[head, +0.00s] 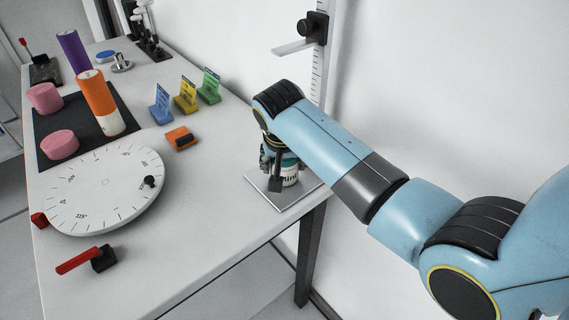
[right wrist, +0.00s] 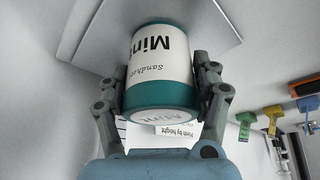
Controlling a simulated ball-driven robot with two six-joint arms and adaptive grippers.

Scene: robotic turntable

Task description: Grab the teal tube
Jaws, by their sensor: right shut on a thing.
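The teal tube (head: 291,177) has a white label band with dark lettering. In the head view it is at the square plate (head: 262,194) by the table's right edge, partly hidden by my right gripper (head: 277,181). In the right wrist view the tube (right wrist: 160,62) sits between the two fingers of my right gripper (right wrist: 163,82), one on each side. The gripper is shut on it. I cannot tell whether the tube's far end touches the plate. My left gripper is not in view.
A height gauge (head: 318,60) rises behind the plate. A white dial turntable (head: 105,185), an orange tube (head: 99,103), a purple tube (head: 73,52), pink tubes (head: 59,145), several coloured card stands (head: 185,95) and a red-handled lever (head: 85,260) stand left. The front table middle is clear.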

